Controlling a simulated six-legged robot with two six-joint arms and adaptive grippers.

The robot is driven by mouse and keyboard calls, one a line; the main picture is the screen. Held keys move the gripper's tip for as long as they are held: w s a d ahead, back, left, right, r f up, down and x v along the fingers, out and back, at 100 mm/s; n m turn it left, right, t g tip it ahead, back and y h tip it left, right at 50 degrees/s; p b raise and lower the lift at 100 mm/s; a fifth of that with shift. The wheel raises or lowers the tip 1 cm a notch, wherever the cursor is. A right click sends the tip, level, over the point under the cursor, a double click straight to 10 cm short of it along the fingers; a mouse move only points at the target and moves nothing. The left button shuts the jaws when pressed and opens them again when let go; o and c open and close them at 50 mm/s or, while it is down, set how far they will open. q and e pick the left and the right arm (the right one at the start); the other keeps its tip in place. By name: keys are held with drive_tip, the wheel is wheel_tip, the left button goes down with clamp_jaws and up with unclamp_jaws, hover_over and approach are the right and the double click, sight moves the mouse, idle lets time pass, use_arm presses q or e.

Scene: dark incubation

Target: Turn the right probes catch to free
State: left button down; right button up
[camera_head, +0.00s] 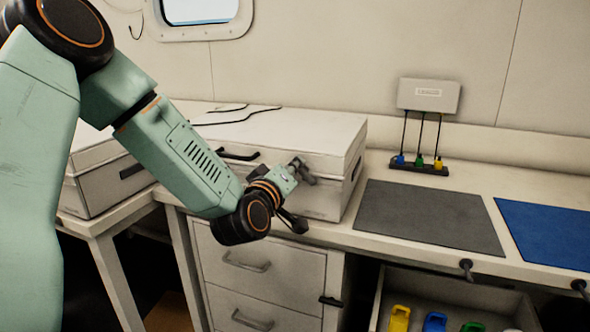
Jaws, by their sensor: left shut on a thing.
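A white case (322,160) with a closed lid stands on the bench, a black handle (238,155) on its front. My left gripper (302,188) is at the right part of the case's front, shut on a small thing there. Its place fits the right probes catch, but the gripper hides the catch, so I cannot see which way it is turned. My right gripper is not in view.
A second white case (95,175) stands to the left. A grey mat (428,216) and a blue mat (550,232) lie right of the case. A probe rack (420,167) stands behind. Below, an open drawer (378,302) holds coloured items.

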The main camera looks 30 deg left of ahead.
use_arm(q)
drive_tip(key=shift+s+a+f+n+b, duration=0.1)
drive_tip(key=shift+f+n+b, duration=0.2)
drive_tip(key=shift+n+b, duration=0.85)
drive_tip(key=shift+w+a+f+n+b, duration=0.15)
drive_tip(key=shift+f+n+b, duration=0.25)
drive_tip(key=shift+n, duration=1.3)
drive_tip(key=shift+s+a+f+n+b, duration=0.2)
drive_tip(key=shift+n+b, duration=0.6)
drive_tip(key=shift+n, duration=0.65)
drive_tip(key=shift+d, duration=0.1)
drive_tip(key=c, duration=1.4)
unclamp_jaws()
drive_tip(key=shift+f, duration=0.1)
drive_tip(key=shift+o, duration=0.2)
drive_tip(key=shift+n, duration=0.3)
drive_tip(key=v, duration=0.7)
drive_tip(key=shift+s, duration=0.2)
drive_tip(key=shift+d, duration=0.15)
